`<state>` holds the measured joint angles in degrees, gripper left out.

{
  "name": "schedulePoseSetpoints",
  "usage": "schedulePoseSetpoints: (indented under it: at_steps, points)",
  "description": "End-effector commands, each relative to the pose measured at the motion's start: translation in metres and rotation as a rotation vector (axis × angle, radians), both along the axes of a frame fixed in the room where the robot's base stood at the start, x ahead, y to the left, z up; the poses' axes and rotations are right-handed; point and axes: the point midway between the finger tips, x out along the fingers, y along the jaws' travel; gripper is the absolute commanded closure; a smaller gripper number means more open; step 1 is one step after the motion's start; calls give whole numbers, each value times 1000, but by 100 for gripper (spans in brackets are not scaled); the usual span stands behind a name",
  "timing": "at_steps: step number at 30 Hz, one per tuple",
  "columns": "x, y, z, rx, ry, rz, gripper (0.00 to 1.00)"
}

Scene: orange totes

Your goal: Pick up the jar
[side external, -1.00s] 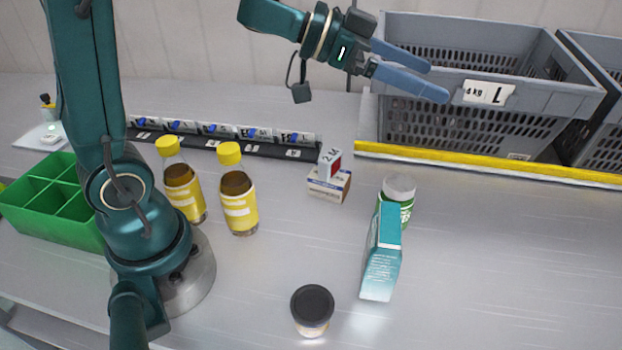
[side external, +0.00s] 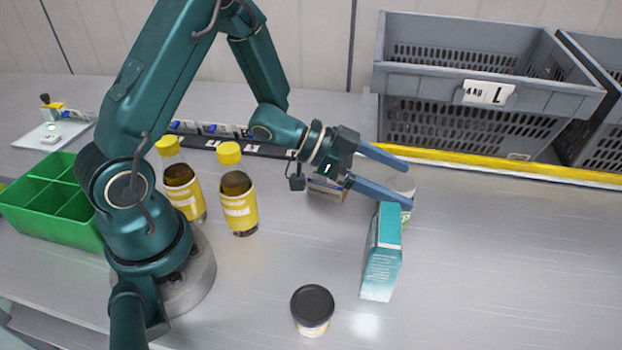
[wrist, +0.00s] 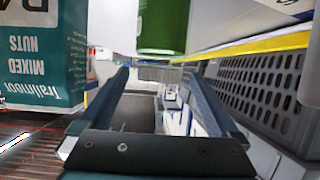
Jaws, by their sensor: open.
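A green jar with a pale grey lid (side external: 402,184) stands behind the teal carton, partly hidden by the carton and my lower finger. My gripper (side external: 406,187) is open and empty, low over the table, its two blue-grey fingers pointing right with their tips at the jar's lid in the side view. In the wrist view, the green jar body (wrist: 162,25) shows at the top, beyond the open fingertips (wrist: 156,75). Whether the fingers touch it, I cannot tell. A short tub-like jar with a black lid (side external: 312,303) stands apart at the front.
The teal mixed nuts carton (side external: 381,265) stands close to my lower finger; it also fills the left of the wrist view (wrist: 45,60). A small box (side external: 326,189) is partly behind my gripper. Two yellow-capped bottles (side external: 238,205), a yellow rail (side external: 500,163) and grey crates (side external: 480,90) surround the area.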

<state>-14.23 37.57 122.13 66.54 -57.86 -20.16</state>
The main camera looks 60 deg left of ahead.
Motion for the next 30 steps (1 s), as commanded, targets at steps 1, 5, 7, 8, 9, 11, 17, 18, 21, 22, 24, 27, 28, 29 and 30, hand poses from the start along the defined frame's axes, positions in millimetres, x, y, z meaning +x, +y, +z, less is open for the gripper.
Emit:
schedulePoseSetpoints:
  at_steps: [1,5,7,8,9,11,17,18,21,22,24,27,28,29,30]
  points:
    - [4,-5,-3,1,1,-5,3]
    - [15,-17,-10,1,1,-5,3]
    - [21,-21,-12,1,2,-5,3]
    - [23,-23,-13,1,2,-5,3]
    - [25,-25,-15,2,1,-4,3]
    - [27,-26,-16,1,2,-3,3]
    - [28,-28,-16,1,0,-3,3]
    - [28,-27,-16,1,1,-2,3]
    - [28,-27,-16,1,1,-2,25]
    - [28,-27,-16,1,1,-2,37]
    - [28,-27,-16,1,1,-2,64]
    - [28,-27,-16,1,1,-2,100]
    - [28,-27,-16,1,1,-2,100]
    - [28,-27,-15,0,-1,-3,100]
    - [28,-27,-15,0,-1,-3,100]
